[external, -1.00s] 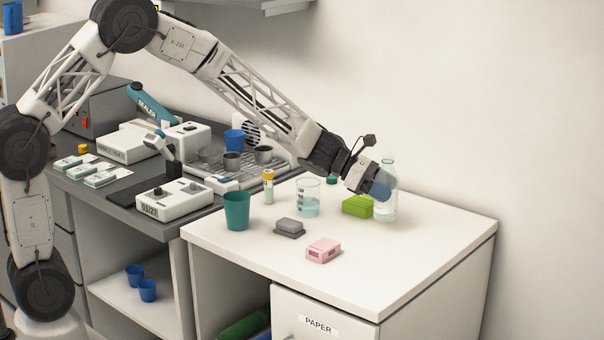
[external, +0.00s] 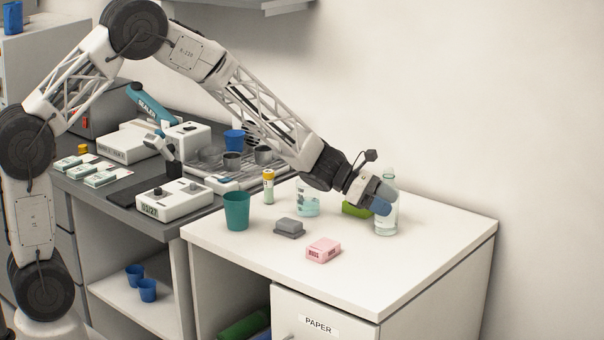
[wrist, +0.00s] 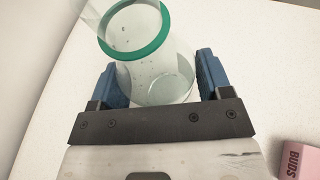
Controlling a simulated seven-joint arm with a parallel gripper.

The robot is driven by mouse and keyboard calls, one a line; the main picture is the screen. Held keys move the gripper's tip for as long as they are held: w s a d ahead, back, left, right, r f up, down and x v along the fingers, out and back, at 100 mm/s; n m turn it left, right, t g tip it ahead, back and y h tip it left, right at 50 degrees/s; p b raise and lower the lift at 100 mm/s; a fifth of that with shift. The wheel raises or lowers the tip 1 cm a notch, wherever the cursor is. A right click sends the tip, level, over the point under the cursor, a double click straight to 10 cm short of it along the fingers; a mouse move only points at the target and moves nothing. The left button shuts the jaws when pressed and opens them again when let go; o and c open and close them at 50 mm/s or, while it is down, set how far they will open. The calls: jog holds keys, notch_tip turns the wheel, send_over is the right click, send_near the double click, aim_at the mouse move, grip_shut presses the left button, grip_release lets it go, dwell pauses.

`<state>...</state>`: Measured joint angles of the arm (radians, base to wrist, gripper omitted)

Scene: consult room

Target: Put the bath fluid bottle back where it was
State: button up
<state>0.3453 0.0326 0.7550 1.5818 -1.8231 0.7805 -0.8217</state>
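The bath fluid bottle, which I take to be the clear bottle (external: 387,215) with pale liquid, stands upright near the right rear of the white table top. In the wrist view the clear bottle (wrist: 160,80), with a green ring near its mouth, sits between the two blue fingers. My gripper (external: 380,197) reaches it from the left, low and nearly level. The fingers (wrist: 158,82) appear closed against both sides of the bottle. Whether its base touches the table is hard to tell.
A green block (external: 355,209) is just left of the bottle, partly behind my gripper. A beaker (external: 308,203), a vial (external: 268,187), a teal cup (external: 236,211), a grey block (external: 289,228) and a pink BUDS box (external: 323,250) stand further left. The right front of the white table (external: 420,255) is clear.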

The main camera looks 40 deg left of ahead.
jog(key=shift+o, duration=1.2)
jog(key=shift+r, duration=0.2)
jog(key=v, duration=1.2)
